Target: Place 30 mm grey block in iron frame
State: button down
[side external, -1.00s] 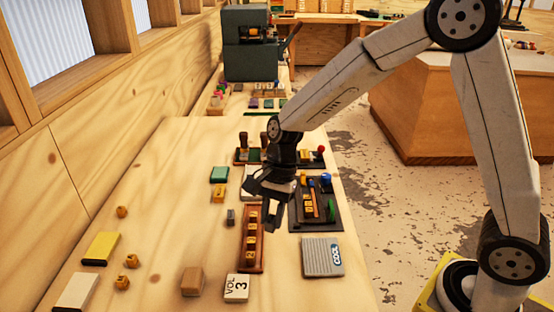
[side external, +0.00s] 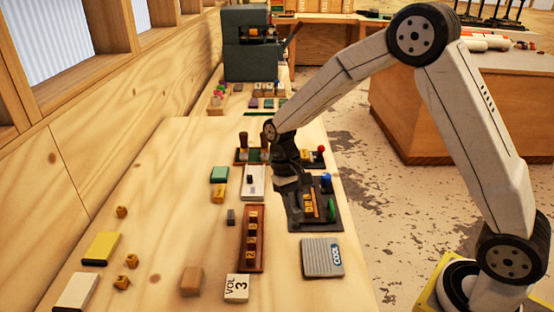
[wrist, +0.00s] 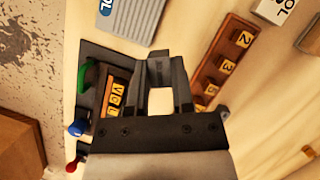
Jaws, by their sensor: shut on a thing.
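My gripper (side external: 287,184) hangs low over the far left edge of the black iron frame (side external: 298,225) in the side view. In the wrist view my gripper (wrist: 168,85) is shut on a small grey block (wrist: 159,70), which is hard to tell from the dark fingers. The iron frame (wrist: 88,62) lies just left of the fingers there. It holds yellow letter tiles (wrist: 116,97), an orange strip (side external: 315,206) and a green piece (wrist: 85,75). A blue knob (wrist: 77,128) is at its edge. I cannot tell whether the grey block touches the frame.
A brown rack with number tiles (side external: 252,240) stands left of the frame. Another small grey block (side external: 231,216) and a white piece (side external: 254,184) lie left.

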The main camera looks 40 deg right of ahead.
jog(key=shift+w+d+f+n+h, duration=0.15)
jog(key=shift+d+n+h, duration=0.1)
jog(key=shift+d+n, duration=0.3)
jog(key=shift+s+d+f+n+h, duration=0.1)
jog(key=shift+d+n+h, duration=0.1)
jog(key=shift+d+n, duration=0.35)
jog(key=shift+w+d+f+n+h, duration=0.15)
jog(key=shift+d+n+h, duration=0.1)
jog(key=shift+d+n, duration=0.3)
jog(key=shift+a, duration=0.2)
jog(key=a+m, duration=0.1)
jog(key=a+m+y, duration=0.1)
jog(key=m, duration=0.1)
jog(key=a+m+y, duration=0.1)
jog(key=m, duration=0.1)
jog(key=shift+r, duration=0.25)
jog(key=a+r+m+t, duration=0.1)
jog(key=a+m+t, duration=0.2)
jog(key=m, duration=0.8)
jog(key=a+r+m+t+y, duration=0.1)
jog(key=a+m+t, duration=0.3)
jog(key=m, duration=0.6)
jog(key=shift+s+r+m+t, duration=0.3)
jog(key=shift+s+r+m, duration=0.1)
jog(key=shift+r, duration=0.35)
jog(key=shift+a, duration=0.1)
